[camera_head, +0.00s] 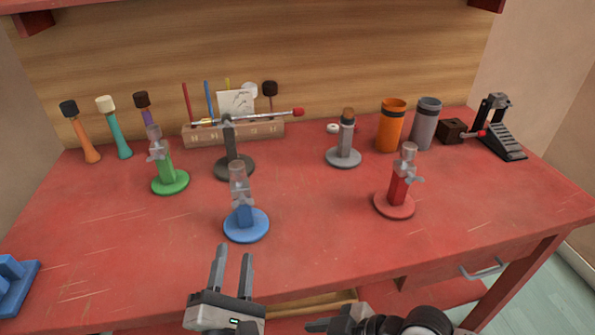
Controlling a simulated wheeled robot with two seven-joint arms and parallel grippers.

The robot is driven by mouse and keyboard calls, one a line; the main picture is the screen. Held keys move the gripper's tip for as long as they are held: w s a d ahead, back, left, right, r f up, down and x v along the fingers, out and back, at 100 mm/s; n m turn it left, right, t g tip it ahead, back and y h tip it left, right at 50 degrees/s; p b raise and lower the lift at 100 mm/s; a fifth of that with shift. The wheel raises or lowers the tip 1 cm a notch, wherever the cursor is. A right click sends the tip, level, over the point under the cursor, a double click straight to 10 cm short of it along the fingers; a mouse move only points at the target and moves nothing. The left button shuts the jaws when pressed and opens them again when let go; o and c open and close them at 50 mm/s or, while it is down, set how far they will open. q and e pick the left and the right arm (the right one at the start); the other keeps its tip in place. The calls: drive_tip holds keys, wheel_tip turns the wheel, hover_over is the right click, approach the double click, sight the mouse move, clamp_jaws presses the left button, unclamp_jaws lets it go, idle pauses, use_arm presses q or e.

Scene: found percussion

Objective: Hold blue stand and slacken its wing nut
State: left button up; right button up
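The blue stand (246,225) stands upright on the red bench, left of the middle and near the front. It has a round blue base, a short blue post and a clear, greyish top. Its wing nut (239,198) shows as a pale grey piece at the top of the post. My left gripper (232,248) is in front of the stand with its two fingers apart, pointing at it; nothing is between them. My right gripper (318,325) is at the bottom edge, partly seen, away from the stand; its opening is not clear.
A green stand (170,182) is behind left, a red stand (394,205) to the right. A dark stand (234,167) and a grey stand (343,157) are farther back. A blue block (14,285) lies at the left edge. The bench (310,225) is clear between blue and red stands.

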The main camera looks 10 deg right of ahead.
sight(231, 181)
drive_tip(key=shift+n+y, duration=0.7)
drive_tip(key=shift+n, duration=0.1)
drive_tip(key=w+r, duration=0.3)
drive_tip(key=w+d+r, duration=0.1)
drive_tip(key=w+r, duration=0.7)
drive_tip(key=shift+w+d+r, duration=0.15)
drive_tip(key=shift+d, duration=0.05)
drive_tip(key=w+r+m+t+y, duration=0.1)
drive_tip(key=w+r+t, duration=0.2)
drive_tip(key=w+r, duration=0.75)
drive_tip(key=x, duration=0.9)
drive_tip(key=s+a+x, duration=0.1)
drive_tip(key=x, duration=0.3)
drive_tip(key=shift+w+a+r, duration=0.1)
drive_tip(key=shift+w+a, duration=0.1)
clamp_jaws()
